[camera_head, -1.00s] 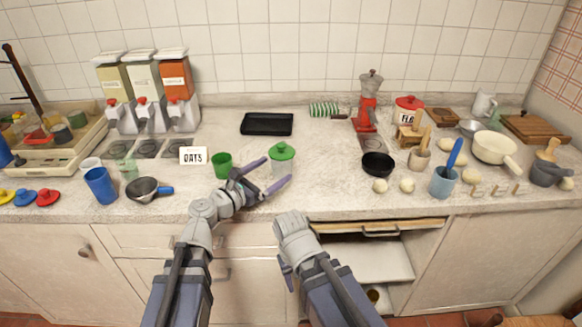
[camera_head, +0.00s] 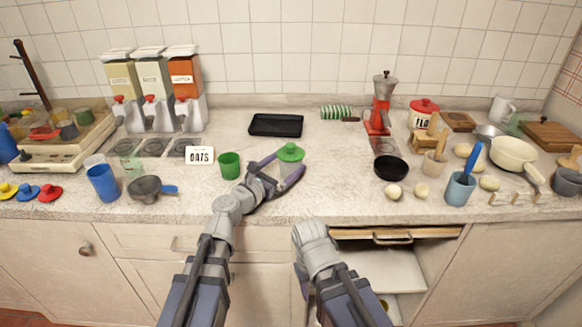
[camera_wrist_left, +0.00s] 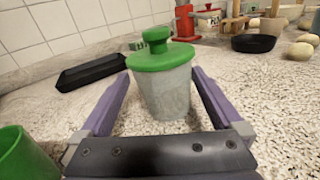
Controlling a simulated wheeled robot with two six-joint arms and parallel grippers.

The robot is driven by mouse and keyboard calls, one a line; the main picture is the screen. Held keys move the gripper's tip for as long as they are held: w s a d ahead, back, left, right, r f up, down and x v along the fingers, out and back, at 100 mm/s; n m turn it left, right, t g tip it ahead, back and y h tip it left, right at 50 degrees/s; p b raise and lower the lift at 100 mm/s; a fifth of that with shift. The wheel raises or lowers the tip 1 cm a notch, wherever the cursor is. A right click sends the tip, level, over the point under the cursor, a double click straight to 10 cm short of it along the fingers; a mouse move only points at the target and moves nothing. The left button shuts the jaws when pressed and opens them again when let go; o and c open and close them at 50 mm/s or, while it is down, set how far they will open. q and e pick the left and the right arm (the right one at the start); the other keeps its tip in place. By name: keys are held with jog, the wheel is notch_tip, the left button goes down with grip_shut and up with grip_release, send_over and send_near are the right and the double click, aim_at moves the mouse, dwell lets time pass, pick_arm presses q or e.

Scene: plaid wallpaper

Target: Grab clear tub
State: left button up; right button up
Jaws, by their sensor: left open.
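The clear tub (camera_head: 286,166) has a translucent, whitish body and a green knobbed lid (camera_head: 291,152). It stands upright on the counter. My left gripper (camera_head: 284,170) is open, low over the counter, with its purple fingers on either side of the tub. In the left wrist view the tub body (camera_wrist_left: 166,95) stands between the spread fingers (camera_wrist_left: 160,85), with gaps visible at both sides. In the head view the fingers partly hide the tub's body. My right arm hangs at the counter's front, and its gripper (camera_head: 302,283) is mostly hidden.
A green cup (camera_head: 230,165) stands just left of my left gripper. A black tray (camera_head: 276,125) lies behind the tub. A black bowl (camera_head: 391,167) and several eggs are to the right. Counter right of the tub is clear.

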pick_arm(q)
jog(key=shift+x, duration=2.6)
jog(key=shift+s+d, duration=0.1)
jog(key=shift+s, duration=0.05)
jog(key=shift+c, duration=0.2)
jog(key=c, duration=1.1)
notch_tip(320, 180, up, 10)
jog(key=p, duration=1)
